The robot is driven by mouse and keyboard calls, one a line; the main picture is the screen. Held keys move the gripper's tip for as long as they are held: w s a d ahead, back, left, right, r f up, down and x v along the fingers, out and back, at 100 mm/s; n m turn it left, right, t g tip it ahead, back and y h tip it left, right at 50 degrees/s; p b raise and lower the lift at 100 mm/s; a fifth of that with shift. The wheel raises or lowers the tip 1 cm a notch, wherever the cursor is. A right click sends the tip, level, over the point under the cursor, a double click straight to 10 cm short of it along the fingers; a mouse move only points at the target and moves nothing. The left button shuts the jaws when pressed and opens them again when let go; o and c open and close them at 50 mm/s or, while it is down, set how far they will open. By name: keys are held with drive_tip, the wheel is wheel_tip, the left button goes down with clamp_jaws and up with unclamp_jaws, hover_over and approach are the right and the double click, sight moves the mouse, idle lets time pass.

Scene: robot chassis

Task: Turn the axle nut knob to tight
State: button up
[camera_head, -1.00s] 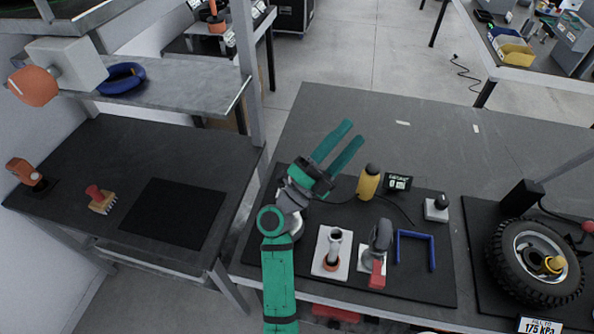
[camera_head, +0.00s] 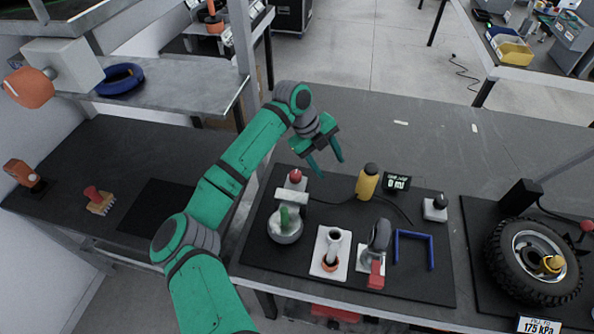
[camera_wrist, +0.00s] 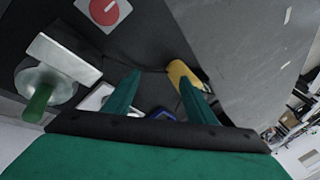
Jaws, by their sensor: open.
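A red round knob (camera_head: 295,176) sits on a light square base on the black mat, and it shows in the wrist view (camera_wrist: 104,11) with a pale pointer mark. No wording for tight is legible on it. A metal round part with a green handle (camera_head: 285,226) and a light block stands just in front of it. My gripper (camera_head: 328,166) is open and empty, above the table and to the right of the red knob, with its fingers pointing down. In the wrist view the fingers (camera_wrist: 160,82) are apart with nothing between them.
A yellow bottle-like tool (camera_head: 367,182) stands to the right of my gripper, beside a small display (camera_head: 397,182).

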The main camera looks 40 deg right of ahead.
sight(295, 174)
drive_tip(key=w+a+r+n+t+y, duration=0.2)
drive_tip(key=w+a+r+t+y, duration=0.15)
drive_tip(key=w+a, duration=0.35)
drive_tip(key=shift+g, duration=0.35)
drive_tip(key=f, duration=0.7)
drive_tip(key=d+f, duration=0.1)
drive_tip(key=f, duration=0.2)
drive_tip(key=shift+w+f, duration=0.4)
drive_tip(key=shift+c, duration=0.6)
drive_tip(key=c, duration=0.9)
